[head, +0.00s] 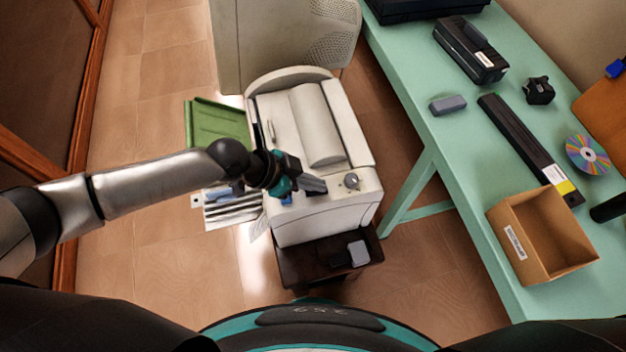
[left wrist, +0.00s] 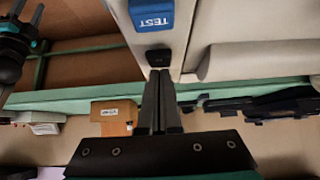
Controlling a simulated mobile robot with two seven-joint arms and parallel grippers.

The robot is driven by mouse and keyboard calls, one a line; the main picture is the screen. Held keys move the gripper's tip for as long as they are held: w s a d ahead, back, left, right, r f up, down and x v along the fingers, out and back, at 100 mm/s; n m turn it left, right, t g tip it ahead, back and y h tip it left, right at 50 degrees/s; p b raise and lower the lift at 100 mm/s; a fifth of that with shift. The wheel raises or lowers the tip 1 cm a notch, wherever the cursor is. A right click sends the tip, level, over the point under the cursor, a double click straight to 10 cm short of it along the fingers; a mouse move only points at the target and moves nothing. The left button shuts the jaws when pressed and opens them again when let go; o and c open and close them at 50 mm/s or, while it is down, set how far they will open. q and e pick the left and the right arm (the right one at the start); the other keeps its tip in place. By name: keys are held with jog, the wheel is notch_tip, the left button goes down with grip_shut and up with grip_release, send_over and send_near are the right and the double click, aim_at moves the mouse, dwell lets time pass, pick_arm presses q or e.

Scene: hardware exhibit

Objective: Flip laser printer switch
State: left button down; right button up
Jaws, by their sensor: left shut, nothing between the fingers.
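The laser printer (head: 356,128) is a cream-white machine with a rounded grey-white roller cover and a grey round knob (head: 351,181) at its front right. My left gripper (head: 318,187) is over its front edge, left of the knob, with fingers shut and empty. In the left wrist view, the shut fingertips (left wrist: 160,74) point at a small black switch (left wrist: 158,57) on the printer's panel, very close; I cannot tell whether they touch. A blue TEST button (left wrist: 152,14) sits beside the switch. In the head view the gripper hides the switch.
A mint-green table (head: 437,160) on the right holds a cardboard box (head: 513,243), a long black bar (head: 525,143) and a disc (head: 587,154). A green tray (head: 215,125) is left of the printer. A dark teal-ringed part, perhaps my right arm, shows at the wrist view's left edge.

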pick_arm(q)
jog(key=shift+w+d+r, duration=0.15)
jog(key=shift+w+d, duration=0.05)
jog(key=shift+d, duration=0.35)
jog(key=shift+d+r+p, duration=0.1)
jog(key=shift+r+p, duration=0.45)
jog(key=shift+p, duration=0.1)
jog(key=r+p, duration=0.3)
jog(key=shift+w+d+r+p, duration=0.15)
jog(key=shift+d+r+p, duration=0.1)
jog(key=shift+d+p, duration=0.05)
jog(key=v, duration=0.9)
jog(key=shift+d+r, duration=0.25)
jog(key=shift+r, duration=0.25)
